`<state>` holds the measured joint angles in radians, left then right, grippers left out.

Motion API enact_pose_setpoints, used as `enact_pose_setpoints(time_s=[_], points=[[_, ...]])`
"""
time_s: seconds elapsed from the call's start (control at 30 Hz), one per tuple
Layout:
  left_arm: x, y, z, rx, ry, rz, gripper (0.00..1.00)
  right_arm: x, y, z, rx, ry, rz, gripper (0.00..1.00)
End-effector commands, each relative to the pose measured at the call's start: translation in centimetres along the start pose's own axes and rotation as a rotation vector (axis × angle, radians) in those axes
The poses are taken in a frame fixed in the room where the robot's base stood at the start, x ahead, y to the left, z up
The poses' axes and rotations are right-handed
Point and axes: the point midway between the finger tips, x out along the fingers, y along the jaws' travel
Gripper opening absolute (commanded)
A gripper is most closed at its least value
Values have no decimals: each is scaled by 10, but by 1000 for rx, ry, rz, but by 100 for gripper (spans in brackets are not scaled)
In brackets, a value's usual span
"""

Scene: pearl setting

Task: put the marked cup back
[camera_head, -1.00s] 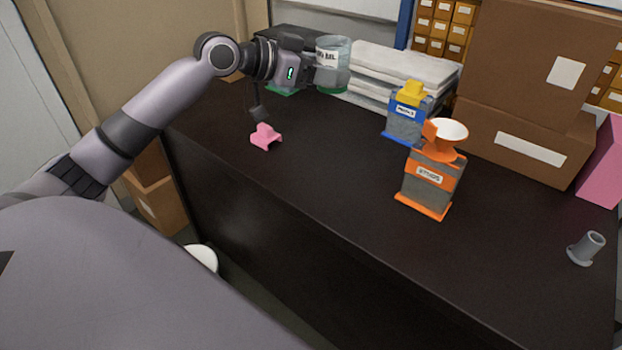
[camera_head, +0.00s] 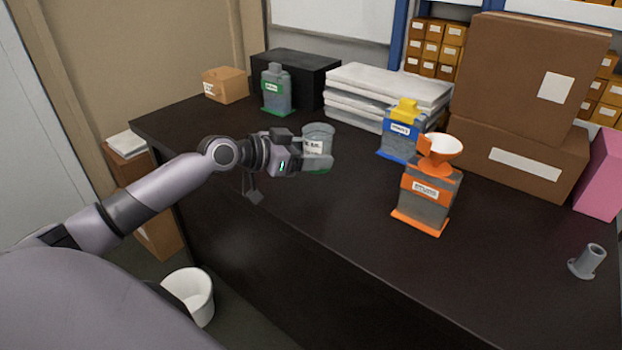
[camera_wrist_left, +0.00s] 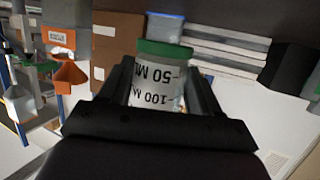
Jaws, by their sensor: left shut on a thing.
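The marked cup (camera_head: 320,131) is clear, with black volume markings and a green base, and looks upright in the head view. My left gripper (camera_head: 309,153) is shut on it, over the left part of the dark desk (camera_head: 330,205). In the left wrist view the fingers close on both sides of the cup (camera_wrist_left: 157,88), whose print and green base appear upside down. The gap between cup and desk is hard to judge. My right gripper is not in view.
White stacked packs (camera_head: 388,90), a blue-yellow dispenser (camera_head: 400,135) and an orange dispenser with funnel (camera_head: 430,195) stand to the right. A grey tube (camera_head: 588,262) is far right. The desk's front middle is clear.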

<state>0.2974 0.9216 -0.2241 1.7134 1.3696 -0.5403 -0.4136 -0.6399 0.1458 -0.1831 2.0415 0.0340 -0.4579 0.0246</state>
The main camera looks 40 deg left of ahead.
Motion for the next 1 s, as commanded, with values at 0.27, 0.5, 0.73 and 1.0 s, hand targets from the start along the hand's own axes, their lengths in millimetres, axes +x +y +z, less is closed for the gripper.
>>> enact_pose_setpoints(time_s=[0.27, 0.5, 0.73, 1.0], points=[[11, 0, 36, -5, -3, 0, 28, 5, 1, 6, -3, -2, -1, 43], [18, 0, 57, -1, 0, 0, 28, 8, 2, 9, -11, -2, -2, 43], [18, 0, 57, 1, 1, 0, 28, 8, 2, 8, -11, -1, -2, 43], [18, 0, 60, 0, 0, -1, 88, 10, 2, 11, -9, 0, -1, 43]])
